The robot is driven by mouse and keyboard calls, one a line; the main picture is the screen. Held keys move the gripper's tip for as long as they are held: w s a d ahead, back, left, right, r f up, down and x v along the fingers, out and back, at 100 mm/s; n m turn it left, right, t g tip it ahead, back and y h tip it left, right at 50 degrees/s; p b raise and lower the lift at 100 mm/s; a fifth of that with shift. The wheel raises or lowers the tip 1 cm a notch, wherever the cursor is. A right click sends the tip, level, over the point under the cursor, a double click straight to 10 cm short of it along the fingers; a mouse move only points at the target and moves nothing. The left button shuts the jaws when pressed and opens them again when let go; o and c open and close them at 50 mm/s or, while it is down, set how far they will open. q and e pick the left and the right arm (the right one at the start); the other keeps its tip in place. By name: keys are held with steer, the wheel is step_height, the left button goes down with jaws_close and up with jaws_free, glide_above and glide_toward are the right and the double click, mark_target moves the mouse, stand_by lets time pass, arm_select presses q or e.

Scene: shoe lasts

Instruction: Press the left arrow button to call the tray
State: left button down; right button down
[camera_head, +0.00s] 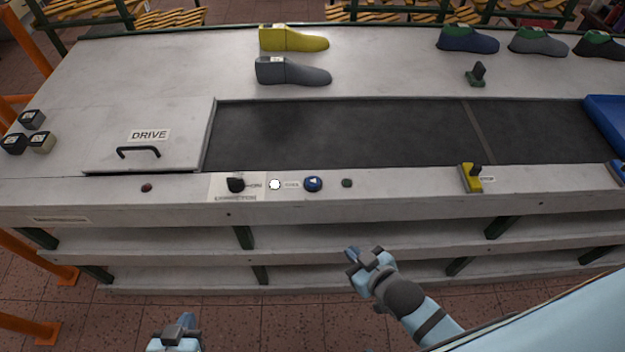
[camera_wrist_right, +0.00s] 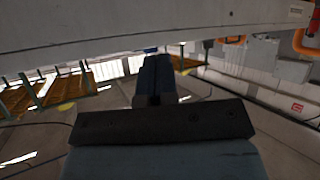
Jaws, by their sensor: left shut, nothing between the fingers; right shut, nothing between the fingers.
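The blue round button with a pale left arrow (camera_head: 313,184) sits on the front rail of the conveyor table in the head view. A blue tray (camera_head: 607,122) stands at the right end of the dark belt (camera_head: 330,132), partly cut off by the picture edge. My right gripper (camera_head: 362,257) is shut and empty, in front of and below the rail, apart from the button. Its shut fingers also show in the right wrist view (camera_wrist_right: 156,75), below the table edge. My left gripper (camera_head: 182,328) is shut and empty, low at the bottom edge, well away from the rail.
Yellow (camera_head: 292,39) and grey (camera_head: 292,72) lasts lie behind the belt. Shelves sit beneath the rail.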

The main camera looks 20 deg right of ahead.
steer(key=w+a+r+n+y+b, duration=0.1)
steer(key=w+a+r+n+y, duration=0.45)
steer(key=r+n, duration=0.35)
steer(key=w+a+r+n+y+b, duration=0.1)
steer(key=w+a+r+n+y, duration=0.3)
steer(key=w+r+n+y, duration=0.55)
steer(key=n+g+h+b, duration=0.1)
steer(key=n+g+h, duration=0.5)
steer(key=n+h, duration=0.65)
glide_above(314, 179)
steer(key=shift+n+y, duration=0.55)
steer(key=shift+n, duration=0.35)
step_height(314, 179, down, 4)
steer(key=shift+d+f, duration=0.1)
step_height(314, 179, down, 9)
steer(key=b, duration=0.5)
steer(key=shift+b, duration=0.35)
